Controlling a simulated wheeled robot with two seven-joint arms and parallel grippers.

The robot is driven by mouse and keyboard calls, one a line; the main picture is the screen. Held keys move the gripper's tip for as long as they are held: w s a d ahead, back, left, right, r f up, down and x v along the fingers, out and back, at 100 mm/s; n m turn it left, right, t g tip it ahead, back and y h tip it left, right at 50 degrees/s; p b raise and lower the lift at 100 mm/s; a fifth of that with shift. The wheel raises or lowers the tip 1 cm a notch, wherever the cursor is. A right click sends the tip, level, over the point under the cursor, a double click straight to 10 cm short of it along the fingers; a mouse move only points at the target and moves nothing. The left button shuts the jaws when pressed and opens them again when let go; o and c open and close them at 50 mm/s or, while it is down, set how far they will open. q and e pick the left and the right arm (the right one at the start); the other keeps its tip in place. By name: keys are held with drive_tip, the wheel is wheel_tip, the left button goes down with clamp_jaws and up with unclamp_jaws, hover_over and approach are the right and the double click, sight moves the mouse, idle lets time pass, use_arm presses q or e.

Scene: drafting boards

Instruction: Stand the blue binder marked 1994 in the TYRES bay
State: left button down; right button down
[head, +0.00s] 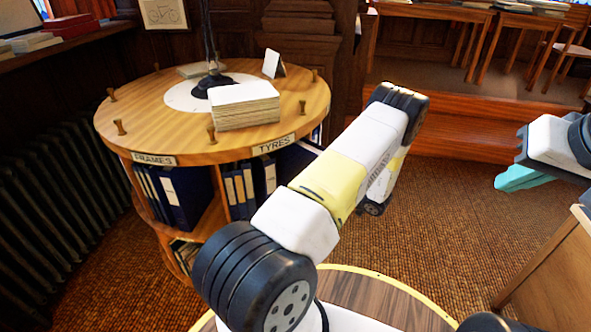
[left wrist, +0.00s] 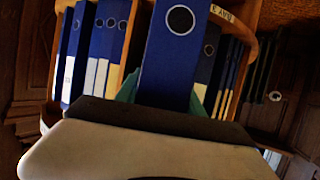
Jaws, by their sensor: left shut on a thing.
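The round wooden revolving bookcase (head: 215,151) stands at left centre in the head view, its TYRES label (head: 273,145) on the rim above a bay with several dark blue binders (head: 238,188). In the left wrist view my left gripper (left wrist: 162,95) is shut on a blue binder (left wrist: 168,62) with a round finger hole. The held binder is in front of the shelves and hides part of them; its year cannot be read. In the head view my left arm hides the left gripper and this binder. My right gripper (head: 522,178) is at the right edge, away from the bookcase; its opening is unclear.
The FRAMES label (head: 154,159) and its bay of binders are left of TYRES. A paper stack (head: 243,106), a lamp (head: 211,80) and small wooden pegs are on top. A radiator (head: 50,190) stands left. A wooden furniture edge (head: 550,265) is at lower right. Carpet is clear behind my arm.

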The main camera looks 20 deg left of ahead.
sight(284, 177)
use_arm(q)
drive_tip(key=w+a, duration=0.1)
drive_tip(key=a, duration=0.4)
drive_tip(key=w+a, duration=0.2)
drive_tip(key=a, duration=0.3)
drive_tip(key=w+a, duration=0.2)
drive_tip(key=a, duration=0.3)
drive_tip(key=shift+r, duration=0.1)
drive_tip(key=f, duration=0.2)
drive_tip(key=shift+w+a+f, duration=0.1)
drive_tip(key=shift+a+f, duration=0.3)
drive_tip(key=shift+f, duration=0.45)
drive_tip(key=c, duration=0.7)
unclamp_jaws()
drive_tip(key=shift+f, duration=0.15)
